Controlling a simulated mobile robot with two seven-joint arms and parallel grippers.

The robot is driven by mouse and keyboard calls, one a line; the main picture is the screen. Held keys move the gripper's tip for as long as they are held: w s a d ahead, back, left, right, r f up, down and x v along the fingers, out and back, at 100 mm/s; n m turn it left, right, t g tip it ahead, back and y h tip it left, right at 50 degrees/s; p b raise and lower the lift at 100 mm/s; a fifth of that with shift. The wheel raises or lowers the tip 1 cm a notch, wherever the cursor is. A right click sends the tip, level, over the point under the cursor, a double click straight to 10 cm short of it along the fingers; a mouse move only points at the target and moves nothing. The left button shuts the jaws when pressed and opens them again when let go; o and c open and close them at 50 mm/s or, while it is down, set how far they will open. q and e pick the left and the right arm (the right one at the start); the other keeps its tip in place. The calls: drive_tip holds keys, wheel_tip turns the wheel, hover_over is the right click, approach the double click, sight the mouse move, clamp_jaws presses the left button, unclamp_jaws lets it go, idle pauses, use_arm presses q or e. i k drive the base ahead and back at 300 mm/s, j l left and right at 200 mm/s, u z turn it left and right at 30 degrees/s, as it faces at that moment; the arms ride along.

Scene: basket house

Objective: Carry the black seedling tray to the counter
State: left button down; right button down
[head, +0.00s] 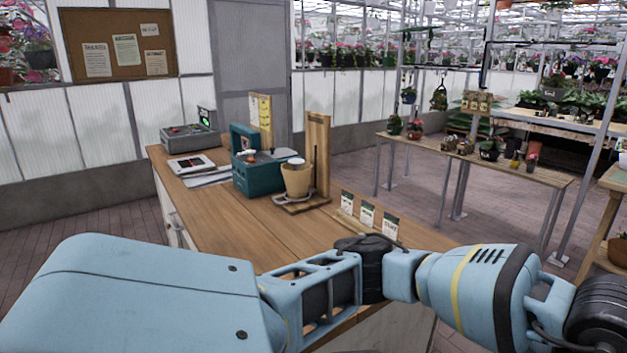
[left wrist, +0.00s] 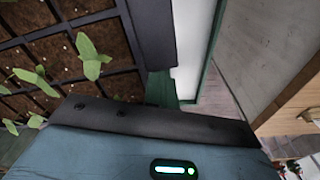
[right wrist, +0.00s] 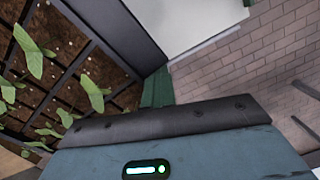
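The black seedling tray shows only in part, in the left wrist view (left wrist: 130,36) and the right wrist view (right wrist: 108,36). Its dark cells hold brown soil and small green seedlings. My left gripper (left wrist: 150,120) is close beside one part of its edge. My right gripper (right wrist: 165,122) is likewise close beside its edge. The fingers and any contact with the rim are not clear. The counter (head: 270,232) with a wooden top stands ahead in the head view; the tray and both grippers are outside that view. My blue arm crosses the front of it.
The counter carries a teal box (head: 255,175), a tan pot (head: 297,180), a wooden board (head: 318,150), seed packets (head: 367,214) and a grey machine (head: 188,137). Bare wood lies at its front left. A plant table (head: 520,172) stands right, with brick floor between.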

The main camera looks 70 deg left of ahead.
sight(303, 256)
drive_tip(key=k+j+u, duration=0.15)
drive_tip(key=k+j, duration=0.4)
drive_tip(key=k, duration=0.15)
drive_tip(key=k+j, duration=0.1)
drive_tip(key=j, duration=0.3)
drive_tip(key=k+j+u, duration=0.15)
drive_tip(key=j, duration=0.3)
drive_tip(key=i+j, duration=0.1)
drive_tip(key=j, duration=0.35)
drive_tip(key=i+j+u, duration=0.15)
drive_tip(key=j, duration=0.25)
drive_tip(key=i+j+u, duration=0.1)
drive_tip(key=i+j, duration=0.45)
drive_tip(key=j, duration=0.15)
